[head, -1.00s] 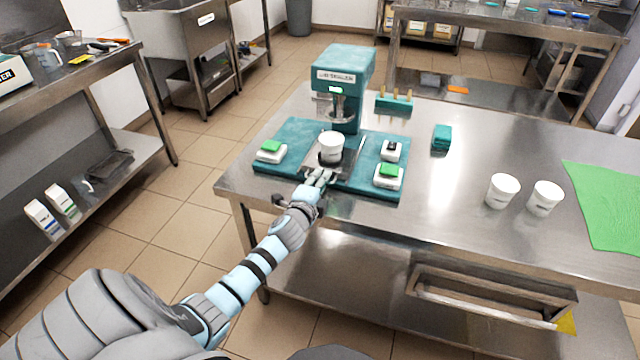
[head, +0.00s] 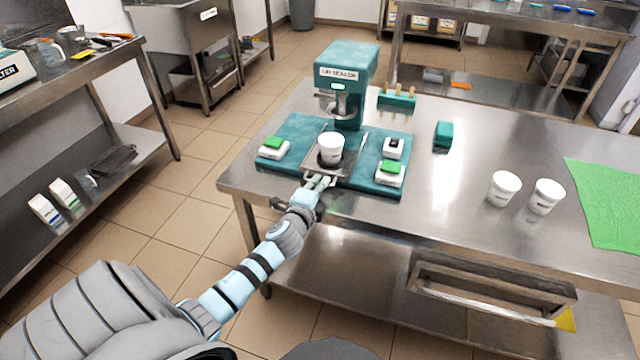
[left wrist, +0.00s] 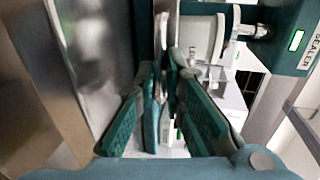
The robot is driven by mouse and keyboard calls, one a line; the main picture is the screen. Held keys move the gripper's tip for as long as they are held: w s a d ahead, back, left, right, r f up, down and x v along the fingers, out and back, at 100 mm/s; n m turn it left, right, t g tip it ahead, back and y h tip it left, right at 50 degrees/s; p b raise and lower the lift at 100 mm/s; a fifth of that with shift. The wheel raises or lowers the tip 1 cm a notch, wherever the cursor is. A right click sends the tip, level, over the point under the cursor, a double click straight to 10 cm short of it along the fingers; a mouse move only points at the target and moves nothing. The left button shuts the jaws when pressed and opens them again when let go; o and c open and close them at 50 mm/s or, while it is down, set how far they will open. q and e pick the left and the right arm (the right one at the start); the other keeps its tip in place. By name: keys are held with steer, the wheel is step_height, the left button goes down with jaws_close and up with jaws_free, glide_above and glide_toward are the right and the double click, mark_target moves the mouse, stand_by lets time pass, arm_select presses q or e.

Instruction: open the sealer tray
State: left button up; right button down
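The teal sealer (head: 346,68) stands on a teal base at the left end of the steel table. Its metal sealer tray (head: 345,166) sits on the base below the head, with a white cup (head: 331,146) upright on it. My left gripper (head: 318,182) is at the tray's front edge. In the left wrist view my left gripper (left wrist: 168,85) has its fingers closed together around the tray's thin front part, seen edge-on. The cup (left wrist: 203,38) and the sealer's lit display (left wrist: 296,40) also show there. My right gripper is not in view.
White boxes with green buttons, one at left (head: 272,147) and one at right (head: 390,174), flank the tray. Two white cups (head: 504,189) and a green mat (head: 608,200) are farther right. The table front before the tray is clear.

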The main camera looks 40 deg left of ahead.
arm_select(q)
steer(key=shift+o, duration=1.4)
steer(key=v, duration=1.2)
